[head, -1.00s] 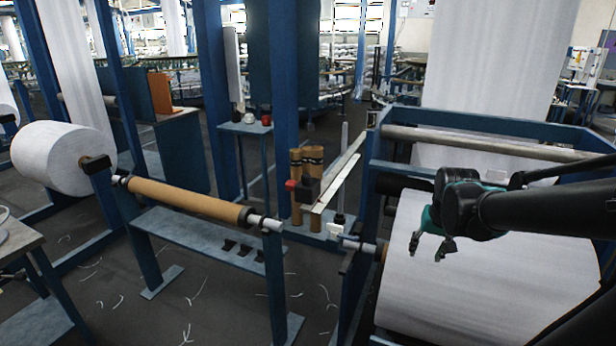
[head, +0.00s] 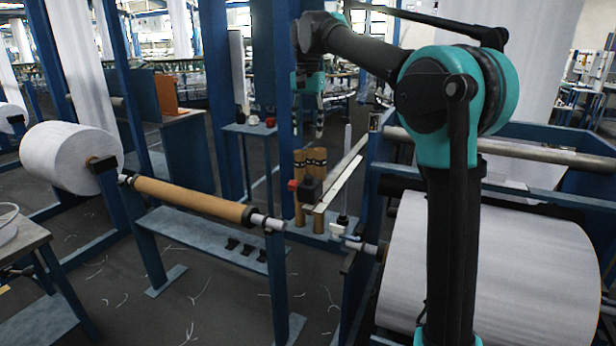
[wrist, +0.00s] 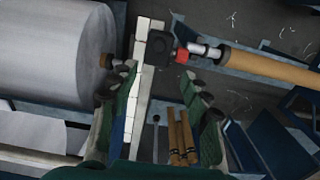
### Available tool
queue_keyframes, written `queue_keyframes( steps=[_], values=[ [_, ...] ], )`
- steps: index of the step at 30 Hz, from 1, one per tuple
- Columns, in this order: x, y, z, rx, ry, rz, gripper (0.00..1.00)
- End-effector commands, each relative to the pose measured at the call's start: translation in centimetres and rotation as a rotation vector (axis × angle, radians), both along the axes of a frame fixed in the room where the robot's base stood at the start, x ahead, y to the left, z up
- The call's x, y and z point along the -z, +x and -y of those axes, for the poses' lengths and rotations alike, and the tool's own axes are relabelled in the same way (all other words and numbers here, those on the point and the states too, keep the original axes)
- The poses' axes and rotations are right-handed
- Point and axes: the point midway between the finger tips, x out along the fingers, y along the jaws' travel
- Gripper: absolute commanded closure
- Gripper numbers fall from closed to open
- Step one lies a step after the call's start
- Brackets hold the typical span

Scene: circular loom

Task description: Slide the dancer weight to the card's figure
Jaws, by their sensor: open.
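The dancer weight (head: 310,188) is a black block with a red knob (head: 293,185) on its left side. It sits near the close end of a pale slim beam (head: 343,182). In the wrist view the weight (wrist: 160,47) is near the top of the beam (wrist: 141,108), and marks cross the beam. My gripper (head: 308,128) is open and empty, pointing down, above and beyond the weight. In the wrist view the gripper's fingers (wrist: 160,88) stand on either side of the beam, apart from the weight. A small framed plate (head: 375,121) may be the card; no figure is readable.
Cardboard tubes (head: 299,180) stand left of the beam. A blue post (head: 287,80) rises close to my gripper. A large white roll (head: 480,270) is at right, and a brown roller (head: 190,200) at left. A small blue stand (head: 248,129) stands behind.

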Motion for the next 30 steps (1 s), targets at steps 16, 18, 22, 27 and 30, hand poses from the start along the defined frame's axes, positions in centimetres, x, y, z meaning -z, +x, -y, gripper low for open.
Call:
queue_keyframes(
  steps=[16,18,22,27,30],
  values=[
    [10.8,0.0,0.1,-0.001,0.001,0.001,0.52],
    [12.0,0.0,0.1,-0.001,0.001,0.001,0.52],
    [13.9,0.0,0.1,-0.001,0.001,0.001,0.52],
    [15.3,0.0,0.1,-0.001,0.001,0.001,0.52],
    [15.6,0.0,0.1,-0.001,0.001,0.001,0.52]
  ],
)
